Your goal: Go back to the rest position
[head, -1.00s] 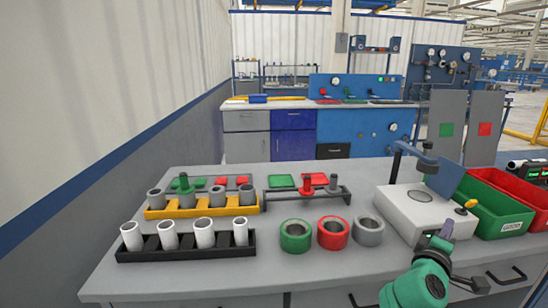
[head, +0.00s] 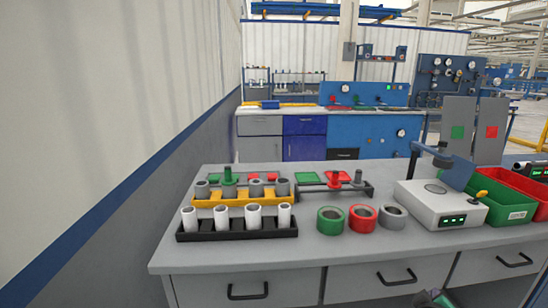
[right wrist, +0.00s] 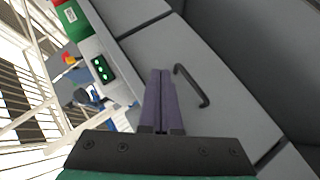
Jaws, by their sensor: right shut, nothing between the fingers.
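My right gripper (head: 436,298) shows only in part at the bottom edge of the head view, in front of the bench drawers and below the bench top. In the right wrist view its two dark fingers (right wrist: 160,102) are together with nothing between them. It is near a drawer handle (right wrist: 192,86) in that picture; whether it touches the bench front I cannot tell, but no contact shows. My left gripper is in neither view.
The bench (head: 330,249) holds a black rack (head: 240,235) of white pipes, a yellow rack (head: 240,199), green (head: 330,226), red (head: 363,222) and grey rings (head: 394,219), a white device (head: 440,212) and a green bin (head: 515,215). A wall (head: 90,120) stands at left.

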